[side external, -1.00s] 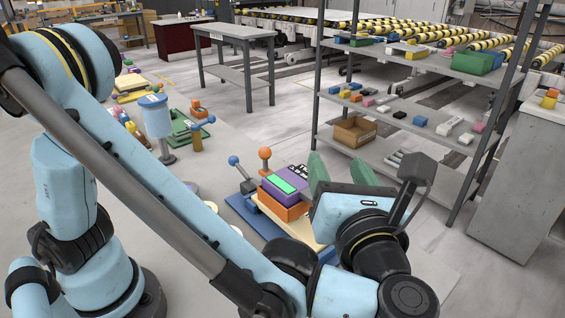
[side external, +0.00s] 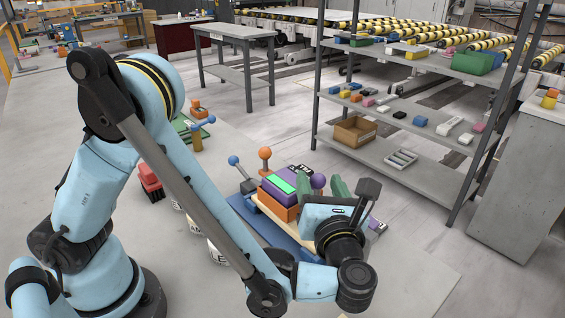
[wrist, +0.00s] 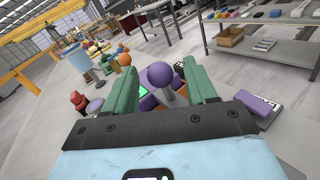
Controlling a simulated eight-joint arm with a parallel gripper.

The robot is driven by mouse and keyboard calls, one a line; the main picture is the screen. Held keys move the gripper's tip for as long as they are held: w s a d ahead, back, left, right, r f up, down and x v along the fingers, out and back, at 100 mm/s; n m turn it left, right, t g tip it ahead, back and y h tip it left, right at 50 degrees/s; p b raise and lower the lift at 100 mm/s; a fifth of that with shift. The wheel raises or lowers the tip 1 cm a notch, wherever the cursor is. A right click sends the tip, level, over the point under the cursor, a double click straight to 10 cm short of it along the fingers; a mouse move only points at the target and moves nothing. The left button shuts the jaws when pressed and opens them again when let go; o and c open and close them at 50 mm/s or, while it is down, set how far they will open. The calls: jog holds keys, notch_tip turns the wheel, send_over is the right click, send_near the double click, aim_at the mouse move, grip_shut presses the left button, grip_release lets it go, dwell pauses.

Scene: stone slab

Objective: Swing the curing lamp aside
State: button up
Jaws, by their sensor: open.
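A purple block with a green panel (side external: 283,184) sits on an orange block (side external: 283,209) on the stone slab. A purple ball knob (side external: 318,181) stands at its right side; the wrist view shows this ball (wrist: 160,74) on a short grey stem. No part is plainly marked as the curing lamp; the ball looks like a handle on the purple unit. My gripper (wrist: 158,68) is open, with one green finger on each side of the ball. Gaps show beside the ball in the wrist view. In the side view my gripper (side external: 319,184) partly hides the unit's right side.
A blue-ball lever (side external: 234,161) and an orange-ball lever (side external: 265,154) stand just left of the unit. A shelf rack (side external: 400,110) with small goods stands behind at the right.

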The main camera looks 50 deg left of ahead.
aim_at(316, 174)
jog(key=shift+x, duration=1.8)
jog(key=shift+c, duration=0.4)
grip_shut()
